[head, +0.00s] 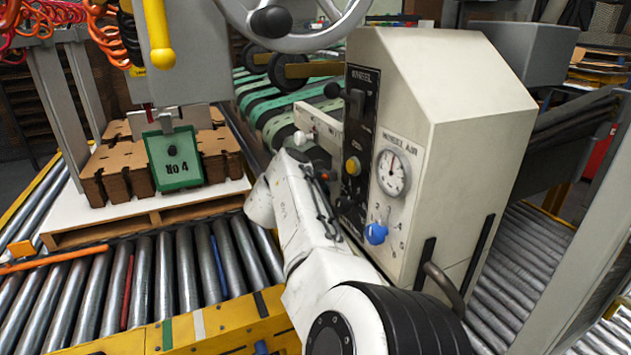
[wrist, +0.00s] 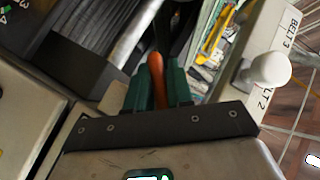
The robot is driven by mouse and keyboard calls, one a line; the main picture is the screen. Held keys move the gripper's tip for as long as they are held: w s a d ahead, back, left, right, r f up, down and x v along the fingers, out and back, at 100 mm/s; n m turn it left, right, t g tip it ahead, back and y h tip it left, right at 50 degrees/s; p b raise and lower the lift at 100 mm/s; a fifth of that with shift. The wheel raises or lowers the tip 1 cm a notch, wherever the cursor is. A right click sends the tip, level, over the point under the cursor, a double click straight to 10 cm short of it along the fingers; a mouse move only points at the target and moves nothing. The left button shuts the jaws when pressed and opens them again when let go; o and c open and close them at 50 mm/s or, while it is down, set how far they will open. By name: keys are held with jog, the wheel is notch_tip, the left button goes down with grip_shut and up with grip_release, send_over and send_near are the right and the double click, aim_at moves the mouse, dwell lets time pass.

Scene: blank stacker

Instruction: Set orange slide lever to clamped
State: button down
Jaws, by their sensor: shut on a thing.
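The orange slide lever (wrist: 156,66) shows in the wrist view as a rounded orange handle. My gripper (wrist: 160,92) has its two dark green fingers shut on it, one on each side. The lever's lower part is hidden between the fingers, and its slot and position marks cannot be made out. In the head view my white arm reaches to the left side of the beige machine cabinet (head: 450,95) and mostly hides the gripper and lever.
A white knob (wrist: 268,70) on a plate marked BELT 2 and BELT 3 stands right of my gripper. The cabinet front has a gauge (head: 392,172), a blue knob (head: 376,233) and a yellow button (head: 352,166). A loaded pallet (head: 150,222) sits on rollers at left.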

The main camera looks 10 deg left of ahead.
jog(key=shift+s+d+n+g+b, duration=0.2)
jog(key=shift+n+g+b, duration=0.15)
jog(key=shift+g, duration=0.15)
jog(key=shift+w, duration=0.1)
jog(key=c, duration=1.3)
grip_release()
jog(key=shift+r, duration=0.1)
jog(key=shift+o, duration=1)
jog(key=shift+a, duration=0.1)
jog(key=p+v, duration=1.1)
jog(key=p, duration=1.1)
